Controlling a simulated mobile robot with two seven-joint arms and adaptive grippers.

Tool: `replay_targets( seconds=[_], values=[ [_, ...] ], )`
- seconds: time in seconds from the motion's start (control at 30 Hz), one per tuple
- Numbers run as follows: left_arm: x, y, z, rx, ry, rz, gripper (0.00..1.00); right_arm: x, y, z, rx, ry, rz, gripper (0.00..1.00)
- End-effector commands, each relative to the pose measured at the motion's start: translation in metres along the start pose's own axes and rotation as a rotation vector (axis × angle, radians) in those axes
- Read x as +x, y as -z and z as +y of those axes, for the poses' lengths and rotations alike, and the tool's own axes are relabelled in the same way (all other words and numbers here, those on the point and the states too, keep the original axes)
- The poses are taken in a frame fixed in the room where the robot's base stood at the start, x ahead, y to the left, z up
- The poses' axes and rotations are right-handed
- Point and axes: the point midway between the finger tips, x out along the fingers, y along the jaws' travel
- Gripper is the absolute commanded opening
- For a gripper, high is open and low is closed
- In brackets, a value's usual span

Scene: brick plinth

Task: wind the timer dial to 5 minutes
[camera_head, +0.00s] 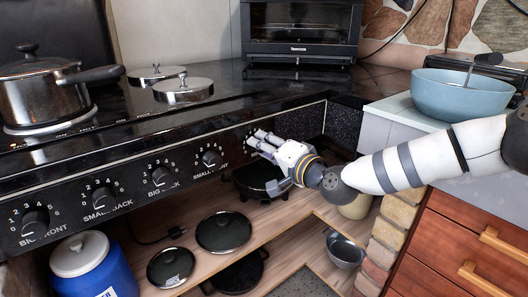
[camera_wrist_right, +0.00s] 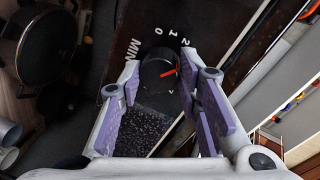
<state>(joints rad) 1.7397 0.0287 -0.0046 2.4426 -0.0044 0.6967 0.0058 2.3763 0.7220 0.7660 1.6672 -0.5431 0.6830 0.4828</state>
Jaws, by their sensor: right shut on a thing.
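The timer dial (camera_wrist_right: 156,66) is a round dark knob with a red pointer on the dark front panel of the stove. In the right wrist view, MIN, 0, 1 and 2 show around its far side. The red pointer aims right, past the 2, towards a finger; any further numbers are hidden. My right gripper (camera_wrist_right: 160,76) has one purple-padded finger on each side of the dial and is shut on it. In the head view my right gripper (camera_head: 256,139) reaches the right end of the panel and hides the dial. My left gripper is not in view.
Other stove knobs (camera_head: 161,176) line the panel to the left. A pot (camera_head: 42,100) stands on the cooktop. Pans and lids (camera_head: 223,232) lie on the shelf below. A blue bowl (camera_head: 460,95) sits on the right counter, above wooden drawers (camera_head: 440,240).

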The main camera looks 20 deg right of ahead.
Motion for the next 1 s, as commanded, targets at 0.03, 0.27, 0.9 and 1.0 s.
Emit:
replay_targets(
  seconds=[0.03,0.27,0.9,1.0],
  values=[
    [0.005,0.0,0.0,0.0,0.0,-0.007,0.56,0.0,-0.003,0.004,0.043,-0.003,-0.008,0.04],
    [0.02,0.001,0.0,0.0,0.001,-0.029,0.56,0.0,-0.003,0.005,0.261,-0.002,-0.034,0.04],
    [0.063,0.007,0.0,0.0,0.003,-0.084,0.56,0.001,0.0,0.003,0.777,0.002,-0.092,0.04],
    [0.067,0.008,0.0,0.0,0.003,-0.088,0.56,0.0,0.0,0.003,0.825,0.002,-0.098,0.04]
  ],
)
